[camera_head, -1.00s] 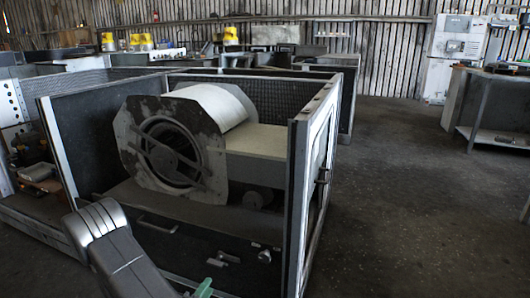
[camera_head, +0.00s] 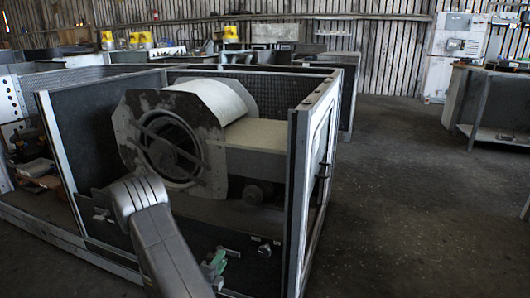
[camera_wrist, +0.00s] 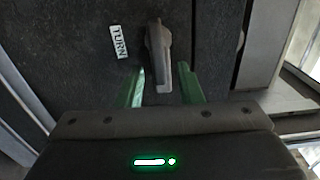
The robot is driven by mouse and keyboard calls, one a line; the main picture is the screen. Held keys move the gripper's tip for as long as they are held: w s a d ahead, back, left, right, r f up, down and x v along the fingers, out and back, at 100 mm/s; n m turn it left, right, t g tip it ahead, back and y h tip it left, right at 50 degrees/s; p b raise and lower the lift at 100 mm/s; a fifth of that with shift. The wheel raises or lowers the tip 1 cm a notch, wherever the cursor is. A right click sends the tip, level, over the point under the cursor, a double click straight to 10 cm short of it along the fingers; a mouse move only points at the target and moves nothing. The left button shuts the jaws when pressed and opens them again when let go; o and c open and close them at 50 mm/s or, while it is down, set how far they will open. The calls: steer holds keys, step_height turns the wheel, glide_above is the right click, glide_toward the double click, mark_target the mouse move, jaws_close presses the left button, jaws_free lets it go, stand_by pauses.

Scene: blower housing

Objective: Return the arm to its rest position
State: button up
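My gripper (camera_wrist: 161,80) shows two green fingers spread apart in the wrist view. A dark grey lever handle (camera_wrist: 157,48) stands on the dark panel ahead, its lower end between the fingertips in the picture. I see a gap on each side of it, and no grip on it. A white "TURN" label (camera_wrist: 118,42) is left of the handle. In the head view my gripper (camera_head: 214,265) is small and green, low in front of the housing's front panel, partly hidden by my arm.
The blower housing (camera_head: 297,180) is an open-topped metal enclosure around a round blower (camera_head: 165,150). Another latch (camera_head: 265,250) is on its front panel, right of my gripper. Open floor (camera_head: 410,190) lies to the right, with a workbench (camera_head: 490,105) beyond.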

steer(key=shift+w+d, duration=0.25)
steer(key=shift+w, duration=0.25)
steer(key=n, duration=0.1)
steer(key=r+n, duration=0.1)
steer(key=n, duration=0.1)
steer(key=shift+a, duration=0.15)
steer(key=shift+r+n+p, duration=0.2)
steer(key=shift+n+p, duration=0.5)
steer(key=shift+n, duration=0.7)
steer(key=shift+a, duration=0.1)
